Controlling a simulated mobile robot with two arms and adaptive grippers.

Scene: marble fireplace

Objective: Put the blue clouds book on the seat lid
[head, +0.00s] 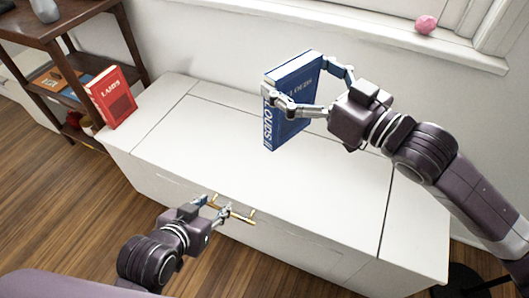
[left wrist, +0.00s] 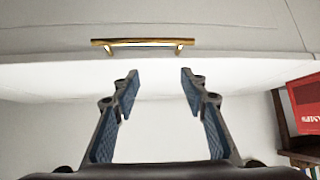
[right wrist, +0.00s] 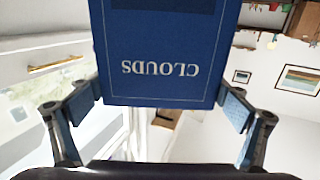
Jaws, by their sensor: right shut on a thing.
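My right gripper (head: 307,88) is shut on the book, with one finger on each side. The right wrist view shows its cover with the word CLOUDS (right wrist: 160,70) between the fingers. I cannot tell whether the book's lower edge touches the lid. The lid has a brass handle (head: 232,210) on its front edge, also in the left wrist view (left wrist: 143,43). My left gripper (head: 214,205) is open and empty close to the handle.
A red book (head: 112,97) stands at the left end of the bench. A dark wooden shelf (head: 70,35) with a grey vase (head: 45,10) is beyond it. A pink object (head: 426,24) sits on the window sill. Much of the lid is bare.

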